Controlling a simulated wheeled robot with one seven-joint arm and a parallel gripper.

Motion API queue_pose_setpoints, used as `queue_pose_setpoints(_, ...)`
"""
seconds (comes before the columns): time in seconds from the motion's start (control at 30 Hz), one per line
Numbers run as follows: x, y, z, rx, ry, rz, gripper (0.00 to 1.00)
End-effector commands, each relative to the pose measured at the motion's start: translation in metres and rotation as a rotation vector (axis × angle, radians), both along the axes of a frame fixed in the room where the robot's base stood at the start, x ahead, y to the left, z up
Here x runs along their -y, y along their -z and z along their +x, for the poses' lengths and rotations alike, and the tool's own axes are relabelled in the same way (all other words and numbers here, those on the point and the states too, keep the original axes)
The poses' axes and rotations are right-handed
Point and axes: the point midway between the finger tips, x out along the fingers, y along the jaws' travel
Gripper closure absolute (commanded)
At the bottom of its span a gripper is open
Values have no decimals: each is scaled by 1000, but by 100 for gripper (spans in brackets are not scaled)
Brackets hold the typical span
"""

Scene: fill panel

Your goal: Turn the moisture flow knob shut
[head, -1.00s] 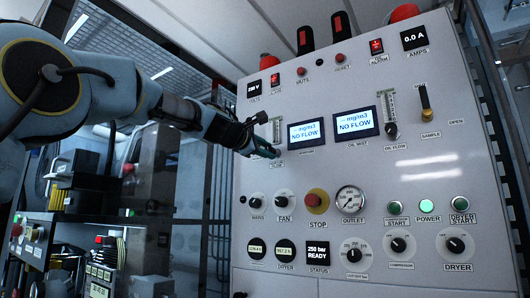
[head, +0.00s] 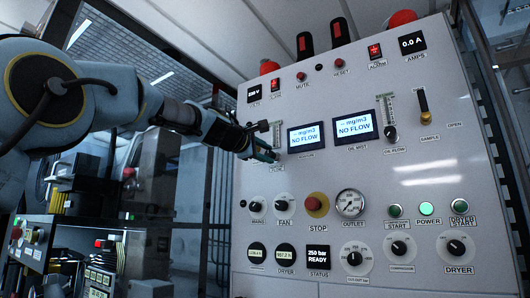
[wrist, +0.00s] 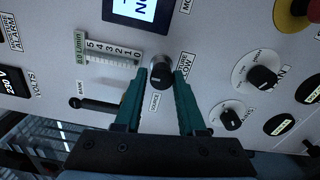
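The moisture flow knob is a small round dark knob with a light pointer mark (wrist: 160,74), below the 0 end of a flow scale (wrist: 108,50) marked 0.0 L/min. In the head view my gripper (head: 265,155) hides this knob, while the scale (head: 276,133) shows just above it. In the wrist view the teal fingers of my gripper (wrist: 160,80) stand on either side of the knob, with the tips close to its sides. The fingers look open around it; whether they touch it is hard to tell.
A "NO FLOW" display (head: 306,136) is right of my gripper. The oil flow knob (head: 391,133) is farther right. The mains knob (head: 257,202), fan knob (head: 284,202) and red stop button (head: 316,202) are below. A dark toggle valve (wrist: 95,104) lies left of my fingers.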

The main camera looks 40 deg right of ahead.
Motion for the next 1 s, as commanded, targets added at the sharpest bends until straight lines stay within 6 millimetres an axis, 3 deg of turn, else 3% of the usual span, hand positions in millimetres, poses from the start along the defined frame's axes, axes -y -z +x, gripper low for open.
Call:
queue_pose_setpoints(0.03, -1, -1, 1, 0, -1, -2, 56)
queue_pose_setpoints(0.2, 0, 0, 0, -1, 0, 0, 37)
queue_pose_setpoints(0.53, -5, 2, -1, -1, 0, 0, 37)
queue_pose_setpoints(1.0, -85, 3, -23, 2, -2, -2, 37)
